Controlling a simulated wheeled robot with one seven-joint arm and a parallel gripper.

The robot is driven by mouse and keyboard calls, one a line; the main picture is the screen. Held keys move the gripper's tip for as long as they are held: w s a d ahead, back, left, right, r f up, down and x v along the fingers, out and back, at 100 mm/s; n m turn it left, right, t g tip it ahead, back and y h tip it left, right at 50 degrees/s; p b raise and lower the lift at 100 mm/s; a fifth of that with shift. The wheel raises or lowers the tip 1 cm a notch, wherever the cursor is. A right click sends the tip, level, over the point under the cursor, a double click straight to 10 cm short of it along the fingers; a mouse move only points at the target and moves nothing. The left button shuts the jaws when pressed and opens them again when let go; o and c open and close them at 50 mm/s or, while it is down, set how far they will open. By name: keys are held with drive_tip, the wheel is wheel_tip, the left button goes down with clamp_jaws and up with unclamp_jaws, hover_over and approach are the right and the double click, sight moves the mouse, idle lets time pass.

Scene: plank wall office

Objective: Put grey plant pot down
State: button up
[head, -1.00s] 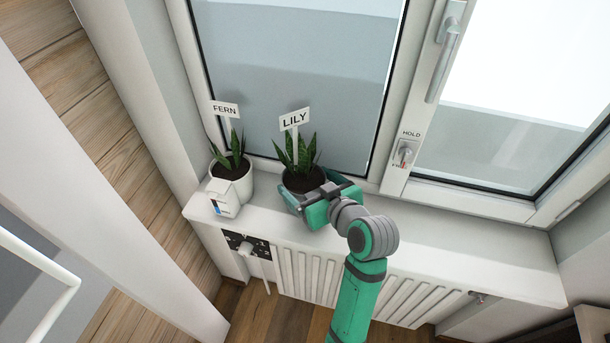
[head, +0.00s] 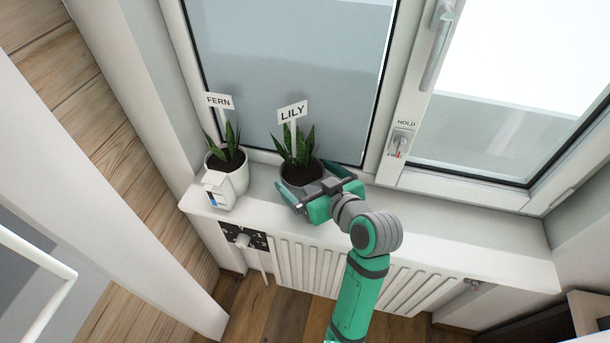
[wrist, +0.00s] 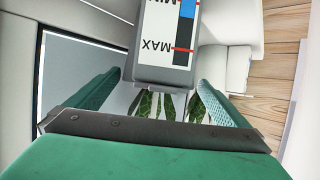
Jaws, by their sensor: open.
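The grey plant pot (head: 303,178) stands upright on the white windowsill, with dark soil, a spiky green plant and a LILY sign (head: 292,112). My gripper (head: 316,180) is open around it, one finger on each side. Its palm hides the pot's near side. In the wrist view, a grey gauge marked MAX (wrist: 165,45), which appears to be on this pot, shows between and beyond the spread fingers (wrist: 158,95). Leaves (wrist: 170,105) show below it. I cannot tell whether a finger still touches the pot.
A white pot (head: 238,178) with a FERN sign (head: 219,101) and a white gauge box (head: 219,190) stands close by on the left. The windowsill (head: 450,236) is clear to the right. The window is behind; a radiator (head: 300,270) is below.

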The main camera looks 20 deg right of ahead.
drive_tip(key=v, duration=1)
drive_tip(key=shift+r, duration=0.15)
